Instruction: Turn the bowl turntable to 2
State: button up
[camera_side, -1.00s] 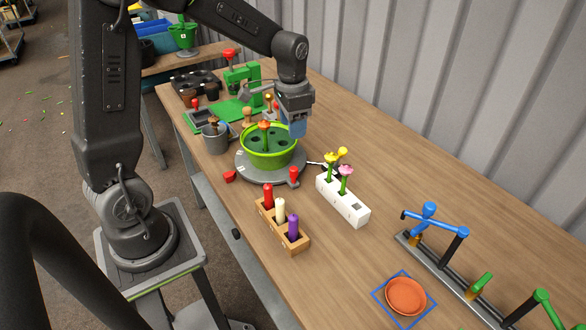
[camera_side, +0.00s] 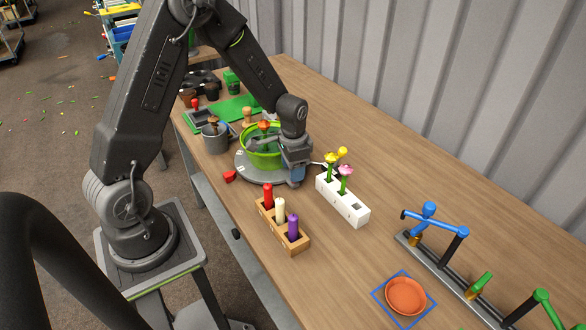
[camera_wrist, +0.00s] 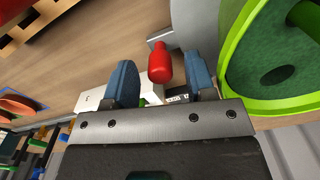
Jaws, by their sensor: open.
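The grey turntable (camera_side: 244,168) stands on the bench, carrying a green bowl (camera_side: 250,150) with an orange tulip (camera_side: 264,125) upright in it. White marks show at the turntable's near-left rim, too small to read. A red wedge (camera_side: 230,176) lies beside that rim. My gripper (camera_side: 295,180) is low at the turntable's right edge and hides the red handle in the side view. In the wrist view the red handle (camera_wrist: 160,62) appears between the two blue fingers of my open gripper (camera_wrist: 161,82), with gaps on both sides. The bowl's rim (camera_wrist: 229,70) is just right of the fingers.
A white block (camera_side: 345,203) with flowers stands close right of my gripper. A wooden holder (camera_side: 284,232) with red, cream and purple pegs is in front. A grey pot (camera_side: 216,141) stands left of the turntable.

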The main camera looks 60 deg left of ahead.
jog(key=shift+f, duration=0.35)
jog(key=shift+c, duration=0.3)
grip_shut()
